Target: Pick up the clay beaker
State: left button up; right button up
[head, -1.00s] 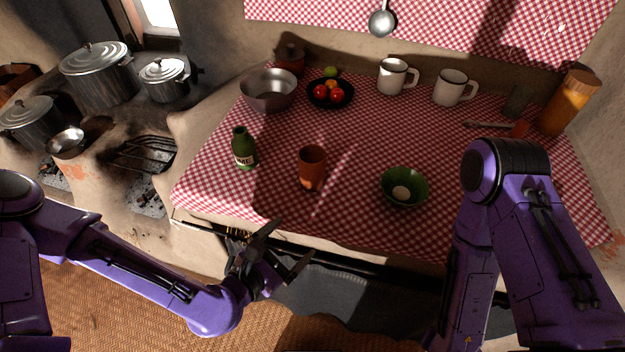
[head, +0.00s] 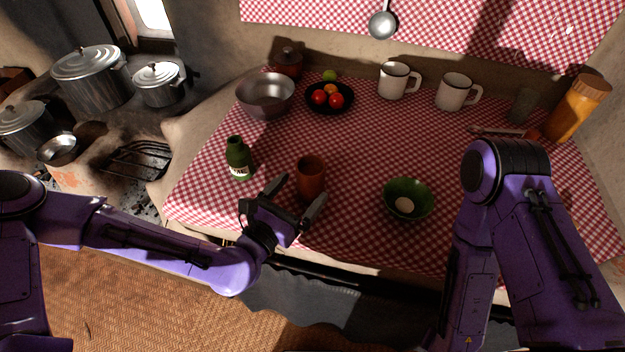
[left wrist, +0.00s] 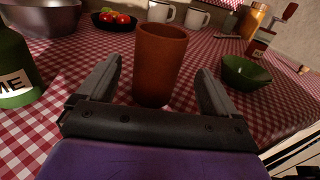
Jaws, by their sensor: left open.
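The clay beaker (head: 310,176) is a reddish-brown cup standing upright on the red checked cloth near the front edge. My left gripper (head: 297,197) is open just in front of it. In the left wrist view the beaker (left wrist: 160,62) stands ahead of the gap between the two fingers (left wrist: 160,88), with a finger on either side. The fingers do not appear to touch it. The right arm (head: 505,225) shows at the right, but its gripper is out of view.
A green bottle (head: 238,158) stands left of the beaker, close to my left gripper. A green bowl (head: 408,199) holding a pale round item sits to the right. A metal bowl (head: 265,95), a dark fruit plate (head: 316,106) and two white mugs (head: 393,81) are behind. Cloth between is clear.

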aim_at(318, 164)
pick_arm(q)
jog(key=w, duration=0.1)
jog(key=w+d+p, duration=0.1)
jog(key=w, duration=0.1)
jog(key=w+d+r+p, duration=0.1)
jog(key=shift+w+d+r, duration=0.1)
jog(key=shift+w+d, duration=0.3)
jog(key=shift+d, duration=0.05)
jog(key=shift+a, duration=0.1)
jog(key=c, duration=1.1)
jog(key=shift+r, duration=0.1)
